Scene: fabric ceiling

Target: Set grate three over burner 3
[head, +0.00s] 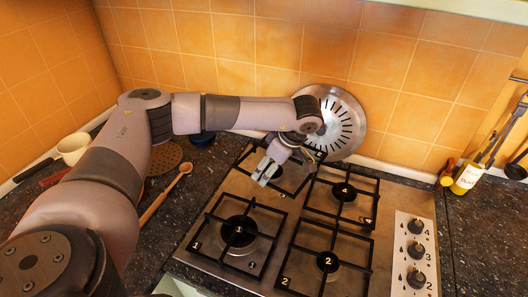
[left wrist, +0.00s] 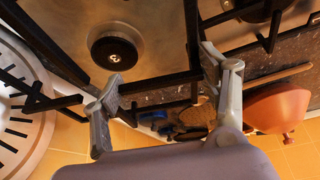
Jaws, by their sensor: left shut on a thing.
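My left gripper (head: 268,170) reaches over the back left of the hob, above the burner 3 area. In the left wrist view its two fingers (left wrist: 165,90) are shut on a dark bar of grate three (left wrist: 160,85). In the head view grate three (head: 243,156) is partly hidden by the gripper and arm. Burner 3 (left wrist: 113,52) shows in the left wrist view with a round black cap, framed by the grate's bars. I cannot tell whether the grate rests on the hob (head: 208,262) or hangs slightly above it. My right gripper is not in view.
Black grates stand over burner 1 (head: 238,232), burner 2 (head: 327,262) and burner 4 (head: 344,192). A round slotted metal disc (head: 345,140) leans on the tiled wall behind. A wooden spoon (head: 165,195) lies left of the hob; a bottle (head: 467,178) stands right.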

